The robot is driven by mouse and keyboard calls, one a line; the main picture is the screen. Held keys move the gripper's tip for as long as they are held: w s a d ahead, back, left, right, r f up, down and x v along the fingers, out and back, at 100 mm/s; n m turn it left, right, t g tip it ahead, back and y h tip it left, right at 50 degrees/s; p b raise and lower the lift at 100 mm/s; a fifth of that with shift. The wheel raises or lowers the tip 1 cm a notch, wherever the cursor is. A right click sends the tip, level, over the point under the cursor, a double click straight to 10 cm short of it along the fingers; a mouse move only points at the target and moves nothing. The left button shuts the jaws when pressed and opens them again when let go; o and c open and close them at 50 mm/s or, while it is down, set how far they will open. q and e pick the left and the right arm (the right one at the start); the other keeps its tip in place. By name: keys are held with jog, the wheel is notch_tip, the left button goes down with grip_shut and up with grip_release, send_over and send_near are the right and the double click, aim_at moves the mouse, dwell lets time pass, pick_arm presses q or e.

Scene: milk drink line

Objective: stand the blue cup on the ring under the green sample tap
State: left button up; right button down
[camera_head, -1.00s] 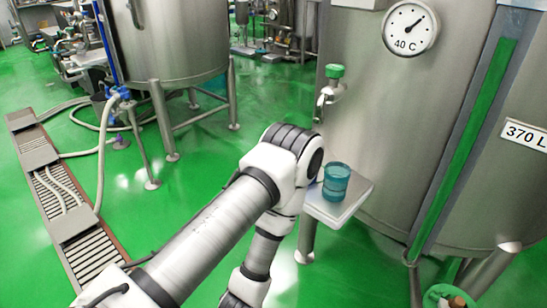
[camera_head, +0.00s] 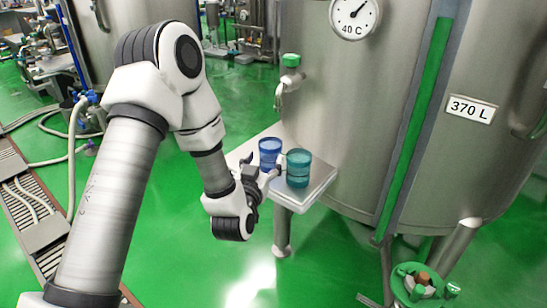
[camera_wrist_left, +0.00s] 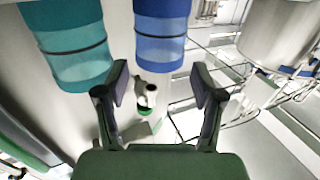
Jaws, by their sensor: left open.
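The blue cup (camera_head: 270,150) stands upright on a pale shelf (camera_head: 316,192) beside the tank, just left of a teal cup (camera_head: 298,168). My left gripper (camera_head: 262,171) is at the shelf's near edge, in front of the blue cup. In the left wrist view the open fingers (camera_wrist_left: 158,78) point toward the blue cup (camera_wrist_left: 160,38), with nothing between them. The teal cup (camera_wrist_left: 70,45) is at the upper left there. The green-topped sample tap (camera_head: 290,62) sticks out of the tank above the shelf. I cannot make out a ring. My right gripper is not in view.
The teal cup stands close to the blue one. The large tank (camera_head: 400,130) borders the shelf behind and right. A green bin (camera_head: 425,288) is at the lower right. The green floor left of the shelf is open.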

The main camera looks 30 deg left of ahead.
aim_at(267, 151)
pick_arm(q)
jog(key=shift+w+a+r, duration=0.25)
jog(key=shift+w+r, duration=0.1)
jog(key=shift+w, duration=0.4)
jog(key=x, duration=0.5)
jog(key=shift+f, duration=0.25)
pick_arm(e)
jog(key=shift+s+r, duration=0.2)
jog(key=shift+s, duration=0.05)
pick_arm(q)
jog(key=c, duration=0.7)
jog(key=shift+o, duration=0.2)
jog(key=shift+r, duration=0.15)
